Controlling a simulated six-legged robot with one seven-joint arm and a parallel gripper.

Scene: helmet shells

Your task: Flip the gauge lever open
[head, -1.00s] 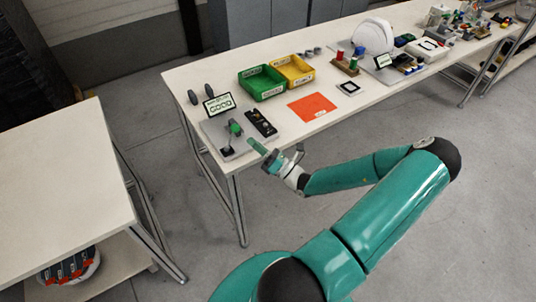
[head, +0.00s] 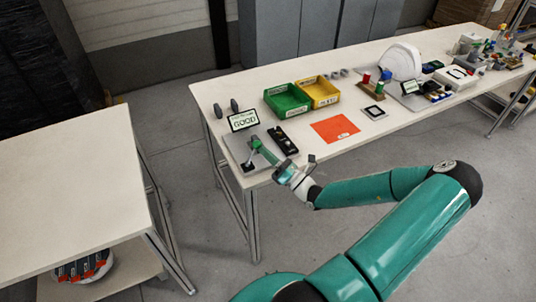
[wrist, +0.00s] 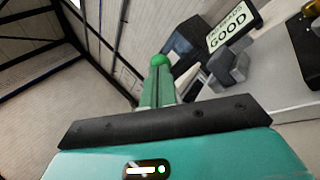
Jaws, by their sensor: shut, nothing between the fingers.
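The gauge stands on a grey plate (head: 234,146) at the near left corner of the long table. Its lever has a green knob (head: 255,142). The green knob (wrist: 161,60) also shows in the wrist view, just past my fingertips. My gripper (head: 264,151) is shut and empty, its green fingers pointing at the lever from the table's front edge. The fingers overlap the knob in the picture; I cannot tell whether they touch it. A grey gauge block (wrist: 228,68) sits to the right of the knob in the wrist view. The lever's arm is mostly hidden.
A display reading GOOD (head: 243,121) stands behind the gauge. A black device (head: 283,140) lies right of it. Green (head: 287,101) and yellow (head: 319,92) bins, an orange sheet (head: 335,130) and a white helmet shell (head: 400,61) are farther along. Open floor lies in front.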

